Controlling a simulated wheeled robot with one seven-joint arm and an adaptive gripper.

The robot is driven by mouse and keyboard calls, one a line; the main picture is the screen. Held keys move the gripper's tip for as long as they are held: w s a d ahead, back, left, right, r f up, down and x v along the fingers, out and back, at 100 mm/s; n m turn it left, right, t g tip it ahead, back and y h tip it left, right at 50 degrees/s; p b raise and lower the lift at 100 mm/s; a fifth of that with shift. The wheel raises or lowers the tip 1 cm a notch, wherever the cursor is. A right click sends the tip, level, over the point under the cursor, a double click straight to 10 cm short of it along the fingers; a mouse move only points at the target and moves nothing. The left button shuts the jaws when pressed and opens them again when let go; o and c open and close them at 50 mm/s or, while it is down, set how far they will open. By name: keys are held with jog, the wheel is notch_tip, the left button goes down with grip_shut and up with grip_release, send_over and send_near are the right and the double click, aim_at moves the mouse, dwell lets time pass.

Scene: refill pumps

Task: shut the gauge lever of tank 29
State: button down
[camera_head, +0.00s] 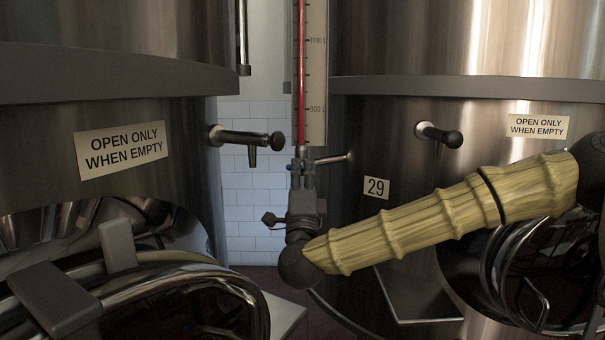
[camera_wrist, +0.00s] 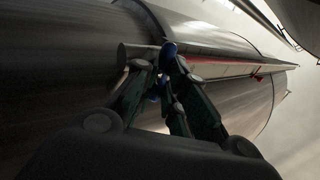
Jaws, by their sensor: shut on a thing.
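Tank 29 (camera_head: 350,240) is the steel tank on the right, with a "29" plate (camera_head: 376,188) on its wall. Its gauge (camera_head: 313,90), a scale with a red column, stands at the tank's left edge. A thin pipe (camera_head: 335,158) joins the tank near the gauge's foot. My gripper (camera_head: 302,170) points up there, shut on the blue gauge lever (camera_wrist: 169,48), whose blue also shows a little in the head view (camera_head: 290,167). In the wrist view my gripper (camera_wrist: 164,66) has its fingertips together at the blue part. The fingers hide most of the lever, so its angle is unclear.
A second tank (camera_head: 110,200) with an open-only-when-empty sign stands at the left, its spigot (camera_head: 250,138) reaching toward the gap. Another capped spout (camera_head: 438,134) juts from tank 29. Manhole lids bulge below. A narrow tiled gap (camera_head: 250,200) separates the tanks.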

jog(key=c, duration=1.5)
grip_release()
jog(key=shift+f, duration=0.1)
jog(key=shift+r, duration=0.2)
jog(key=shift+r+n+y+p, duration=0.15)
jog(key=shift+n+y+p, duration=0.7)
jog(key=shift+n, duration=0.25)
jog(key=s+d+n+g+y+p, duration=0.3)
jog(key=s+n+g+y+p, duration=0.15)
jog(key=n+p, duration=0.65)
jog(key=s+d+n+g+y+p, duration=0.4)
jog(key=s+n+g+p, duration=0.15)
jog(key=n+p, duration=0.55)
jog(key=shift+s+d+f+m+g+h+b, duration=0.45)
jog(key=shift+f+b, duration=0.65)
jog(key=shift+f, duration=3.2)
jog(key=shift+s+d+f+m+g+h+b, duration=0.15)
jog(key=shift+s+d+f+g+h+b, duration=0.75)
jog(key=shift+f, duration=3.4)
jog(key=shift+s+d+f+m+g+h+b, duration=0.3)
jog(key=shift+f+b, duration=1)
jog(key=shift+f, duration=3)
